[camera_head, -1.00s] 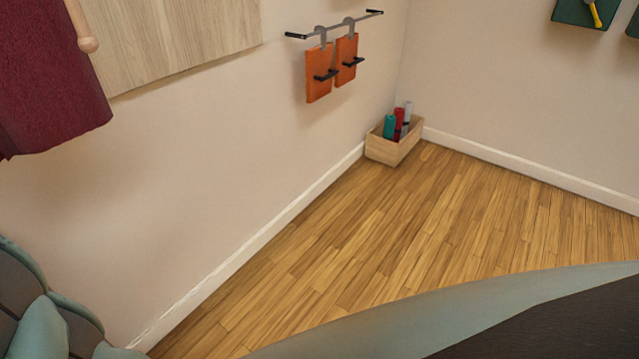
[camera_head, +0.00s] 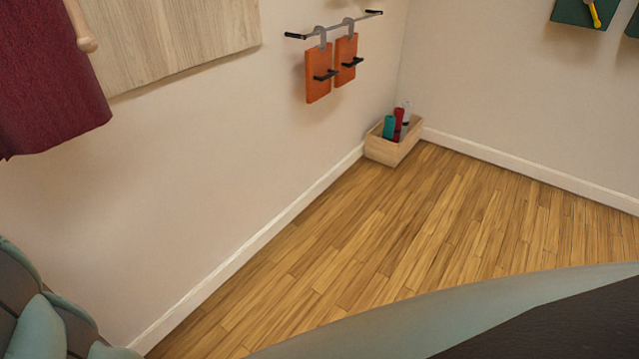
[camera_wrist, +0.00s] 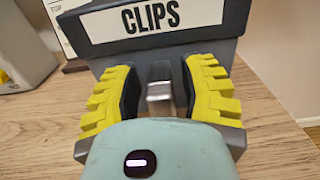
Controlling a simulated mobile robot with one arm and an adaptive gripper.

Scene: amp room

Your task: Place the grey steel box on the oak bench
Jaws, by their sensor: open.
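In the wrist view, a dark grey box (camera_wrist: 193,39) with a white label reading "CLIPS" stands upright on a pale wood-grain surface (camera_wrist: 270,120), which looks like the oak bench. Its upper part is cut off by the frame. My gripper (camera_wrist: 158,76) is open, its two yellow-padded fingers spread in front of the box's labelled face. A short light-grey metal piece (camera_wrist: 158,92) shows between the fingers; I cannot tell whether it is a handle of the box. No finger visibly grips it. The head view shows neither the box nor my gripper.
In the wrist view, a white object (camera_wrist: 22,45) stands left of the box. In the head view, a wooden crate (camera_head: 380,150) with several rolls sits in the floor corner. Orange panels (camera_head: 318,75) hang from a wall rail. The wood floor (camera_head: 400,225) is clear.

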